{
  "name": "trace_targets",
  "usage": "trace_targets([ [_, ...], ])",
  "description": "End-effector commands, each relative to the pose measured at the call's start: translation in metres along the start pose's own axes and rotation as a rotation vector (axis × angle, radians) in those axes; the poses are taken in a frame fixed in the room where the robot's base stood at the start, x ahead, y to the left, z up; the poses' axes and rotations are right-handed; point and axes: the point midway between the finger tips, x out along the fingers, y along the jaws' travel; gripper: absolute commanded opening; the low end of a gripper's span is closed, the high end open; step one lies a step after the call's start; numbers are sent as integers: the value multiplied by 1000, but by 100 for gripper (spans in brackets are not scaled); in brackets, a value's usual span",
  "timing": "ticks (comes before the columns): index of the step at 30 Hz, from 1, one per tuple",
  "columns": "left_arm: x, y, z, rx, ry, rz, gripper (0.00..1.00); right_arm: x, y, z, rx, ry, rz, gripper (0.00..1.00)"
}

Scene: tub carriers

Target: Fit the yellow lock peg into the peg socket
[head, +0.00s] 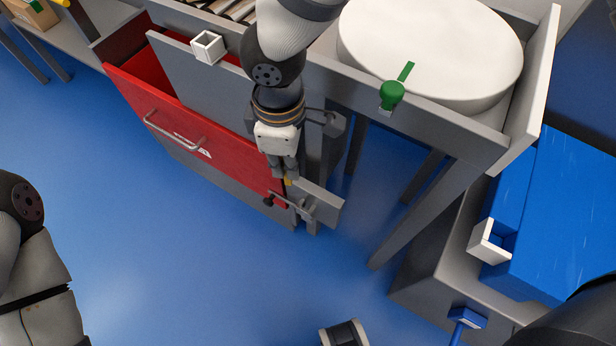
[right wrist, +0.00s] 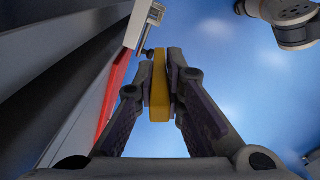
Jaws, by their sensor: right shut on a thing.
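My right gripper (head: 286,177) is shut on the yellow lock peg (head: 289,182), beside the right end of the red drawer front. In the right wrist view the peg (right wrist: 159,88) stands between the two fingertips (right wrist: 160,95). A grey metal latch bracket (head: 304,209) with a black knob (head: 268,202) is just below the gripper in the head view. The knob (right wrist: 147,52) also shows just beyond the fingers in the right wrist view. I cannot tell which opening is the peg socket, or whether the peg touches the bracket. My left gripper is out of view.
The red drawer (head: 170,118) is pulled partly open, with a silver handle (head: 172,135).

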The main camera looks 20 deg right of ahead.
Motion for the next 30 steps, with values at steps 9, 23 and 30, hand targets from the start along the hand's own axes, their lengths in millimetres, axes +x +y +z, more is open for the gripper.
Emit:
trace_targets([
  [9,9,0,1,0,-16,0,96,44,12,32,-1,-5,-4,0],
  [23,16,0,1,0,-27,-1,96,76,13,32,-1,-2,-1,0],
  [30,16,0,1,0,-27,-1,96,77,13,32,0,-2,-1,30],
])
